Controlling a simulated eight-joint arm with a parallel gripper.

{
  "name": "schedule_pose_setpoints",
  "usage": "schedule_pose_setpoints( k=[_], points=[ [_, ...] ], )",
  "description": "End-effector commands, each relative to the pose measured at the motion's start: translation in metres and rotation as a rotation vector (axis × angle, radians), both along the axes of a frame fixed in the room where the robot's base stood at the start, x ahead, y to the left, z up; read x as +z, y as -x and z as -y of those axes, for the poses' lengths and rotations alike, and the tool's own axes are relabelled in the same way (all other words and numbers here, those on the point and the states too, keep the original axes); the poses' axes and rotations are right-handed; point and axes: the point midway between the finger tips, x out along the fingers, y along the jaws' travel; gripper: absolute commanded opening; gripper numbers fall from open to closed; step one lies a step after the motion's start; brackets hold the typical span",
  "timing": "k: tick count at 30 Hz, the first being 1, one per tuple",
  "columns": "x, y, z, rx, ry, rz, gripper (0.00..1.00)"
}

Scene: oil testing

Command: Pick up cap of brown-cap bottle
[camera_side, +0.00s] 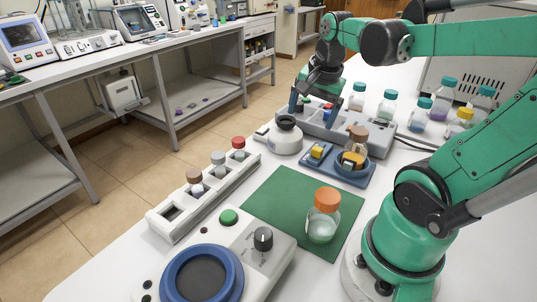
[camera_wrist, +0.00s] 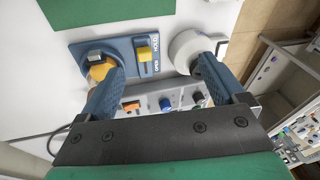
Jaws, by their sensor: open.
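A small vial with a brown cap (camera_side: 194,175) stands in the white rack. A larger bottle with an orange-brown cap (camera_side: 326,200) and pale liquid stands upright on the green mat (camera_side: 270,200).
The blue fixture (camera_wrist: 118,52) has yellow parts. A white round device (camera_side: 286,135) sits beside it. The white rack (camera_side: 220,190) and a blue-ringed device (camera_side: 203,275) stand at left. Several teal-capped bottles (camera_side: 388,105) stand at the back. The green mat's left part is clear.

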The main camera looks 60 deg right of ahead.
Motion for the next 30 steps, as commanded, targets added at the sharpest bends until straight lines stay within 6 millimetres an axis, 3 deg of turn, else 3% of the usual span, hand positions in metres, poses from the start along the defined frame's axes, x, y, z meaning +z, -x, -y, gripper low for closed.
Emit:
schedule_pose_setpoints(
  k=[1,3,6,9,13,24,30],
  points=[
    [0.002,0.014,0.024,-0.231,-0.058,-0.026,0.9],
    [0.004,0.034,0.048,-0.518,-0.129,-0.056,0.9],
    [0.005,0.058,0.071,-0.839,-0.202,-0.09,0.9],
    [0.006,0.074,0.083,-1.032,-0.243,-0.11,0.9],
    [0.002,0.081,0.087,-1.122,-0.262,-0.12,0.9],
    [-0.039,0.08,0.087,-1.121,-0.261,-0.119,0.9],
    [-0.049,0.08,0.087,-1.12,-0.259,-0.118,0.9]
  ],
)
